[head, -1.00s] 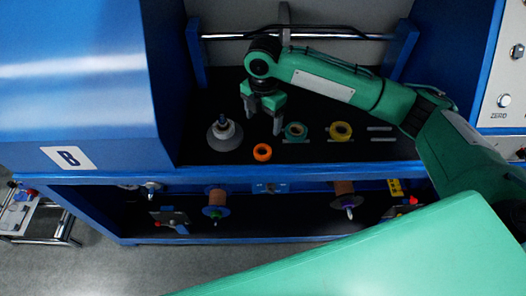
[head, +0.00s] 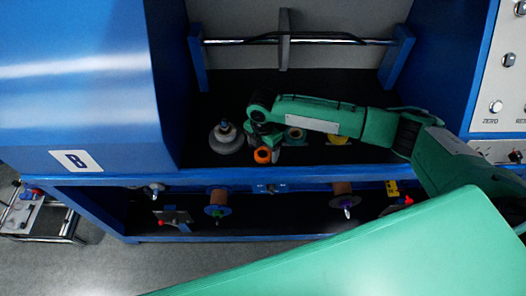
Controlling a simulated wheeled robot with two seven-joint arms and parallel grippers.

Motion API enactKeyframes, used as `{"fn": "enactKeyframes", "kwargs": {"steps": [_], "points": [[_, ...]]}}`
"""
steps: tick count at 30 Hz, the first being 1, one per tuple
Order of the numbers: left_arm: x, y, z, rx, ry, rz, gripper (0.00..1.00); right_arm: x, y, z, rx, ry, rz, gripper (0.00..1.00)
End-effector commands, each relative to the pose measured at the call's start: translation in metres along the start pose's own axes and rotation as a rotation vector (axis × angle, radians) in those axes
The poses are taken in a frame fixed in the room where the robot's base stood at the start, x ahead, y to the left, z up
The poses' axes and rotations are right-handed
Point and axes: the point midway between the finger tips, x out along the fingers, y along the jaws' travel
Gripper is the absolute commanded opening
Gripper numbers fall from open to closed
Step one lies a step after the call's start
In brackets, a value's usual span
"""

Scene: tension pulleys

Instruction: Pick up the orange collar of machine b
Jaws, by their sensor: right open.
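The orange collar (head: 262,155) is a small ring on the dark shelf of the blue machine marked B. My right gripper (head: 264,149) is right at the collar, pointing down, with its fingers around or just behind it. The jaws are open. I cannot tell whether a finger touches the collar. My left gripper is not in view.
A grey stepped cone (head: 225,138) stands just left of my gripper. A green ring (head: 294,134) and a yellow ring (head: 338,138) lie to the right, partly under my arm. Spools (head: 217,203) hang below the blue shelf edge (head: 200,178). A bar (head: 240,41) spans the back.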

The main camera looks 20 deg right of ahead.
Motion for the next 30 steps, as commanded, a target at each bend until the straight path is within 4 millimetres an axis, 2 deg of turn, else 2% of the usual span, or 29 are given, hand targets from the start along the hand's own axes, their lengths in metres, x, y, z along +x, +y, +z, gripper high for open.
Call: {"fn": "enactKeyframes", "kwargs": {"steps": [4,11,18,30], "points": [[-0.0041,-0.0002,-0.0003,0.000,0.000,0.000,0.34,0.0112,-0.0005,0.0004,0.001,-0.001,-0.001,0.76],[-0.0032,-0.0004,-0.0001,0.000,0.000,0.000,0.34,0.0126,-0.0003,0.0003,0.000,-0.001,0.001,0.74],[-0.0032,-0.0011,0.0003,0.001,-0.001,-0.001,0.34,0.0123,-0.0002,0.0003,0.000,-0.001,0.001,0.28],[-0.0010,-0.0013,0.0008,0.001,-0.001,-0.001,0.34,0.0061,0.0004,0.0003,-0.001,-0.001,0.003,0.28]]}}
